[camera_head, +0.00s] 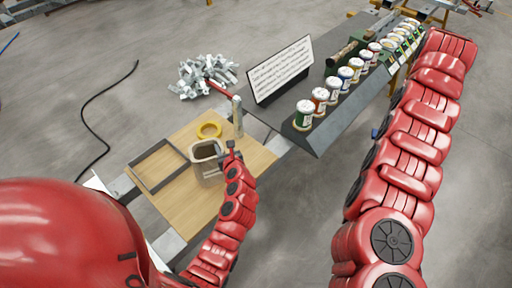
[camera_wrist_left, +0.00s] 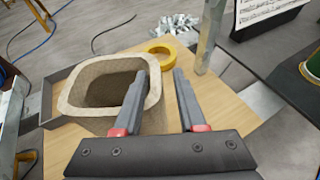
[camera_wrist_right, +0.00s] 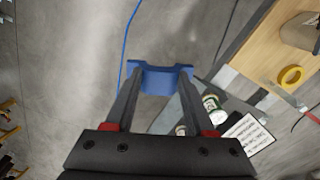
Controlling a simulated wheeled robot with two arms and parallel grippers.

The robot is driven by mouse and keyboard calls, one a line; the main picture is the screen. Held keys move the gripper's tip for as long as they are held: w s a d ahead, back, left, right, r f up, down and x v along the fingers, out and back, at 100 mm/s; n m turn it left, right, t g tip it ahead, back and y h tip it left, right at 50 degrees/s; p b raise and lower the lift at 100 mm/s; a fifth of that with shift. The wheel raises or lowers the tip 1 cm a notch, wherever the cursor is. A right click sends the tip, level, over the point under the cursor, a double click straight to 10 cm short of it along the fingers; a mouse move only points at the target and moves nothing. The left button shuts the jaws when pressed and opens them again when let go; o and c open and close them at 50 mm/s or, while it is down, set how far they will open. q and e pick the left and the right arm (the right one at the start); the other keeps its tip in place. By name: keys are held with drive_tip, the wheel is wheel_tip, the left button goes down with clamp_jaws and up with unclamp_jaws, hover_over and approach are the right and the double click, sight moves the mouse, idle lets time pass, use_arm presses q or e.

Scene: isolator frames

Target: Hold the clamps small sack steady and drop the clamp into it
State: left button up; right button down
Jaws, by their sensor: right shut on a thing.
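The clamps small sack (camera_head: 207,168) is a beige open-topped bag, standing upright on the wooden board. It also shows large in the left wrist view (camera_wrist_left: 85,103), its inside dark. My left gripper (camera_head: 230,146) is at the sack's right rim. In the left wrist view its fingers (camera_wrist_left: 163,74) are apart, the left one overlapping the sack's right wall; I cannot tell whether the wall lies between them. My right gripper (camera_wrist_right: 158,80) is shut on a blue clamp (camera_wrist_right: 160,80), held in the air over the floor. In the head view the right gripper is hidden behind its arm.
A yellow tape ring (camera_head: 209,130) and a black tray (camera_head: 159,167) lie on the wooden board (camera_head: 250,158). A metal post (camera_head: 237,115) stands close behind the sack. Several paint jars (camera_head: 304,115) and a text sign (camera_head: 281,72) stand on the dark bench.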

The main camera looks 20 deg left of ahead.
use_arm(q)
clamp_jaws()
idle(1.8)
